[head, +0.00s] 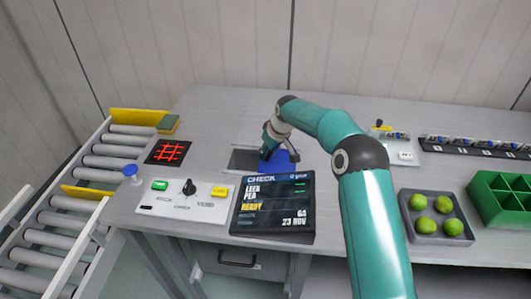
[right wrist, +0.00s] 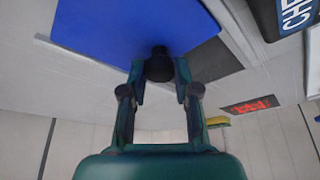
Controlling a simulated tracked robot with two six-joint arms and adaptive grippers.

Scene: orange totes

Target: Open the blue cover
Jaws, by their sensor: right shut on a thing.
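The blue cover (head: 285,161) is a flat blue panel in the bench top, behind the check screen. A dark opening (head: 242,159) shows just to its left. In the right wrist view the cover (right wrist: 140,25) fills the upper middle, with a dark strip of the opening (right wrist: 212,58) along its edge. My right gripper (head: 267,153) is at the cover's left edge. In the right wrist view its fingers (right wrist: 159,75) are closed around a black knob (right wrist: 158,62) on the cover. My left gripper is not in view.
The check screen (head: 273,205) stands close in front of the cover, with a button panel (head: 183,203) to its left. A tray of green fruit (head: 435,217) and a green crate (head: 502,200) are on the right. A roller conveyor (head: 100,175) runs along the left.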

